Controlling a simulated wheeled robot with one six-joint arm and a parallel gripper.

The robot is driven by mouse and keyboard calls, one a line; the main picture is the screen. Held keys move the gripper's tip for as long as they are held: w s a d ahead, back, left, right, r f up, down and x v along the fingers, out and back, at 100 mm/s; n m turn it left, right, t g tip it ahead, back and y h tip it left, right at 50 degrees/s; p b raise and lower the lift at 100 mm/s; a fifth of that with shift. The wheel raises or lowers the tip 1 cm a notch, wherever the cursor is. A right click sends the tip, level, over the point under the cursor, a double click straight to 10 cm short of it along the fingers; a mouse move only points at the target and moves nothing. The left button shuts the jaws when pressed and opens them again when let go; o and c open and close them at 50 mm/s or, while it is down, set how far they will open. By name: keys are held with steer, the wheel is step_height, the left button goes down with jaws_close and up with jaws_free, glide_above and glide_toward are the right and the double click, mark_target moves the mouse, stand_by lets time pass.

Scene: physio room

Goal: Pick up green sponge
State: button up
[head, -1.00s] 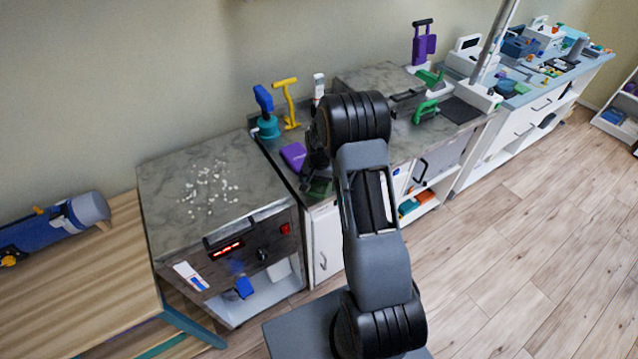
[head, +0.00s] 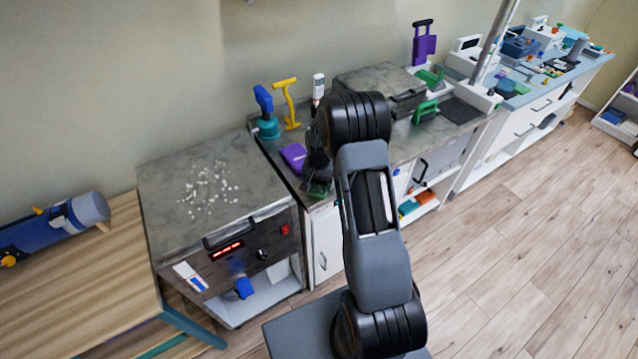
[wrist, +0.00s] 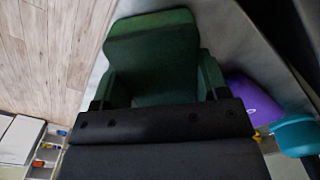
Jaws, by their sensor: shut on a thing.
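The green sponge (wrist: 153,58) fills the middle of the wrist view, dark green and blocky, between my gripper's fingers. My gripper (wrist: 157,92) is shut on it. In the head view my gripper (head: 318,178) is at the front edge of the grey counter, just right of the purple box (head: 294,157). A dark green bit of the sponge (head: 318,190) shows there, mostly hidden by the gripper and arm. I cannot tell whether the sponge touches the counter.
A teal-and-blue tool (head: 267,124) and a yellow handled tool (head: 287,104) stand behind on the counter. A white bottle (head: 318,88) and a grey case (head: 381,87) are farther back. A marble-topped unit with white bits (head: 210,190) is to the left. The floor (head: 510,240) at right is clear.

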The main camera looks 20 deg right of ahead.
steer(key=shift+r, duration=0.65)
steer(key=s+d+r+b, duration=0.1)
steer(key=s+r+b, duration=0.2)
steer(key=s+r, duration=0.8)
steer(key=s, duration=0.3)
steer(key=shift+d+r+b, duration=0.3)
steer(key=shift+b, duration=0.1)
